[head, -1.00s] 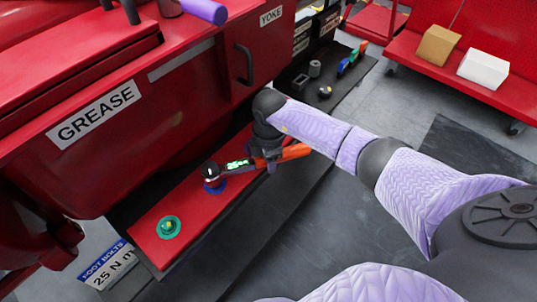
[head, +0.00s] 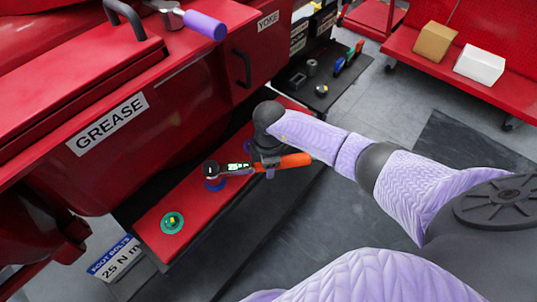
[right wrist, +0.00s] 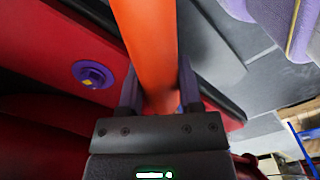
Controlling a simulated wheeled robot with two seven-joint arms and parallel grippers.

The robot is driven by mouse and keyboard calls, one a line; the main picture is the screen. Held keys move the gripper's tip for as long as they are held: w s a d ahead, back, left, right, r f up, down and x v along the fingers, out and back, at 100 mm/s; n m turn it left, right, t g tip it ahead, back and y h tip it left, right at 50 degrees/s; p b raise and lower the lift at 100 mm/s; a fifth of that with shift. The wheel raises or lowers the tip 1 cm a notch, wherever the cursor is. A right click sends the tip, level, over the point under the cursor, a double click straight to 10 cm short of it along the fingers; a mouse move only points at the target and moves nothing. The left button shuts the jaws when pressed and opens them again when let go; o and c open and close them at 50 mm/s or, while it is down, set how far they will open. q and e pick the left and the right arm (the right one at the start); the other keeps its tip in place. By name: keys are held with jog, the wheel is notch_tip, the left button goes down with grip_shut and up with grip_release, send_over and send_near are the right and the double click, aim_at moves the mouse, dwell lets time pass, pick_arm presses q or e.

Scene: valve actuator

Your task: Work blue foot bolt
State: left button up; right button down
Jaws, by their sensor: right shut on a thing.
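My right gripper (head: 268,165) is shut on the orange handle of a torque wrench (head: 292,161). The orange handle (right wrist: 148,45) also runs between the fingers in the right wrist view. The wrench has a lit green display, and its dark head sits over the blue foot bolt (head: 215,184), whose blue ring shows around the head. The bolt itself is hidden under the head. A green-ringed bolt (head: 172,222) is nearer on the same red foot plate (head: 190,200). A purple-blue-ringed bolt (right wrist: 93,75) shows in the right wrist view. My left gripper is not in view.
The red machine body with a GREASE label (head: 107,124) stands over the plate on the left. A FOOT BOLTS 25 N m sign (head: 115,258) lies at the plate's near end. A purple-handled tool (head: 205,24) rests on top. Dark floor mat lies right of the plate.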

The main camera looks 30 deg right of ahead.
jog(key=shift+r, duration=0.1)
jog(key=shift+s+a+p, duration=0.1)
jog(key=shift+s+p, duration=0.05)
jog(key=shift+p, duration=0.2)
jog(key=shift+s+a+m+p, duration=0.2)
jog(key=shift+s+m+p, duration=0.25)
jog(key=shift+m+p, duration=0.2)
jog(key=shift+s+a+m+p, duration=0.25)
jog(key=shift+s+m+p, duration=0.2)
jog(key=shift+p, duration=0.2)
